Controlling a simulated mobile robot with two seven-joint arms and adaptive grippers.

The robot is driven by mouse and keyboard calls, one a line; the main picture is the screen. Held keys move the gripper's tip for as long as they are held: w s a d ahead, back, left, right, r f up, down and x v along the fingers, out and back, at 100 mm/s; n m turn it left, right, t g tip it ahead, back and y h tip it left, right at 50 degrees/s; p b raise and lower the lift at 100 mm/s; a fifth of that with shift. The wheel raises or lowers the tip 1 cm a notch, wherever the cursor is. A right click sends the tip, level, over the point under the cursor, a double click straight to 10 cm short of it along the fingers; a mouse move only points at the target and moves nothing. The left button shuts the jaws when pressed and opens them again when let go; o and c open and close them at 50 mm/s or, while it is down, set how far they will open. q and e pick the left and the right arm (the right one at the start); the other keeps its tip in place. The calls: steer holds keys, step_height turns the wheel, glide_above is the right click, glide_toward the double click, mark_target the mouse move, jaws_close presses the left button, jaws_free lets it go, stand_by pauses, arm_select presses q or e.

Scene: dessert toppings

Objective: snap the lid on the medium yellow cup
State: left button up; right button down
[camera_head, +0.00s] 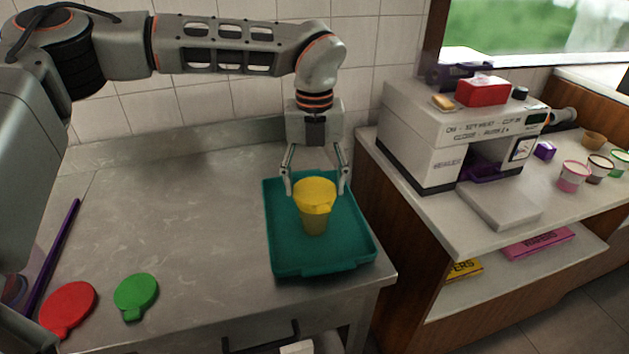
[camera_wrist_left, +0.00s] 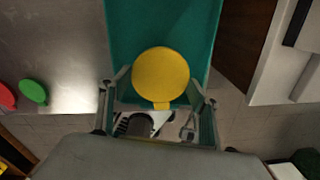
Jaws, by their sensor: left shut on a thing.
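The yellow cup (camera_head: 315,222) stands upright in the teal tray (camera_head: 283,257) on the counter. The round yellow lid (camera_head: 315,190) is over the cup's mouth, its tab toward the front. In the left wrist view the lid (camera_wrist_left: 160,72) hides the cup below it. I cannot tell whether the lid's rim is fully seated. My left gripper (camera_head: 316,189) points down from above, one finger on each side of the lid, and is shut on the lid. My right gripper is not in view.
A red lid (camera_head: 68,308) and a green lid (camera_head: 136,295) lie at the counter's front left, near a purple stick (camera_head: 54,255). The middle of the counter is clear. A sealer machine (camera_head: 440,140) and several small cups stand on the right counter, across a gap.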

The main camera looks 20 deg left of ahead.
arm_select(q)
steer(key=shift+f, duration=0.15)
stand_by(1.3)
steer(key=shift+f, duration=0.3)
stand_by(0.9)
steer(key=o, duration=1.4)
steer(key=shift+c, duration=0.2)
steer(key=shift+r+p, duration=1.3)
steer(key=shift+r, duration=0.25)
steer(key=shift+r+p, duration=1)
steer(key=shift+r, duration=0.5)
